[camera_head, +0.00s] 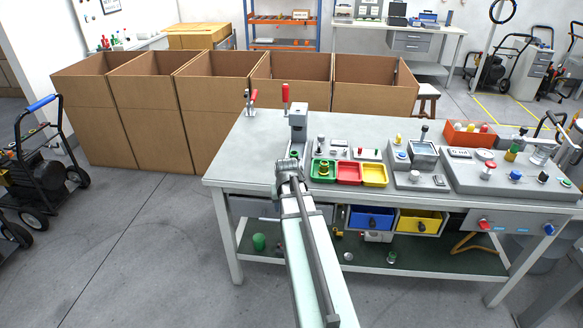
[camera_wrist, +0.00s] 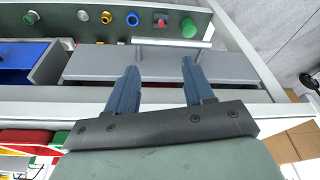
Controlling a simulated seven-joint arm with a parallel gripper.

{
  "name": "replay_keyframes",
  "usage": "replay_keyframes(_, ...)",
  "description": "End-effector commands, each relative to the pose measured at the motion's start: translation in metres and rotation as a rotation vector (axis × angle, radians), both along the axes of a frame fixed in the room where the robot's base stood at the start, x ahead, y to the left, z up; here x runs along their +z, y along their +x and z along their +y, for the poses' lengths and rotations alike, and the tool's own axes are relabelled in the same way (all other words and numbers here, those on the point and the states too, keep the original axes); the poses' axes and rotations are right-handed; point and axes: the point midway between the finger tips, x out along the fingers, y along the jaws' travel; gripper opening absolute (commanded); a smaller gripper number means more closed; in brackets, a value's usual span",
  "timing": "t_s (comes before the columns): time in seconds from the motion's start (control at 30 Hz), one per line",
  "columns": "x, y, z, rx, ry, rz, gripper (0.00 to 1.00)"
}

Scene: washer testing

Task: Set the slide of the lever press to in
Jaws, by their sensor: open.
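A grey upright body (camera_head: 298,123) with a red-handled lever (camera_head: 285,93) stands on the bench near its back; it looks like the lever press. Its slide cannot be made out, and my arm is in front of the bench edge below it. My gripper (camera_wrist: 158,65) is open and empty in the wrist view. Its two fingers are apart, with a grey drawer front (camera_wrist: 95,65) and its pale bar handle (camera_wrist: 172,43) beyond them. Whether they touch the handle cannot be told. In the head view my arm hides the fingers. The press is not identifiable in the wrist view.
Green, red and yellow trays (camera_head: 348,174) and several control boxes fill the bench right of my arm. A red-handled clamp (camera_head: 249,101) stands at the back left. The bench's left part (camera_head: 240,160) is clear. Blue (camera_head: 371,218) and yellow (camera_head: 418,222) drawers sit below.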

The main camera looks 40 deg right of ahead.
Motion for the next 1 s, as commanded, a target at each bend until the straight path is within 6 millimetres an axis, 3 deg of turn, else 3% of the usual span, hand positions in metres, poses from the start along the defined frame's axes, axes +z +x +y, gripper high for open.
replay_keyframes(0.03,0.019,0.007,-0.012,-0.011,-0.013,-0.023,0.52)
replay_keyframes(0.3,0.108,0.028,-0.054,-0.046,-0.069,-0.12,0.52)
replay_keyframes(0.5,0.17,0.042,-0.072,-0.052,-0.1,-0.174,0.52)
replay_keyframes(0.6,0.192,0.05,-0.076,-0.048,-0.107,-0.186,0.52)
replay_keyframes(0.67,0.199,0.059,-0.081,-0.044,-0.1,-0.176,0.52)
replay_keyframes(1.0,0.18,0.054,-0.077,-0.019,-0.065,-0.109,0.52)
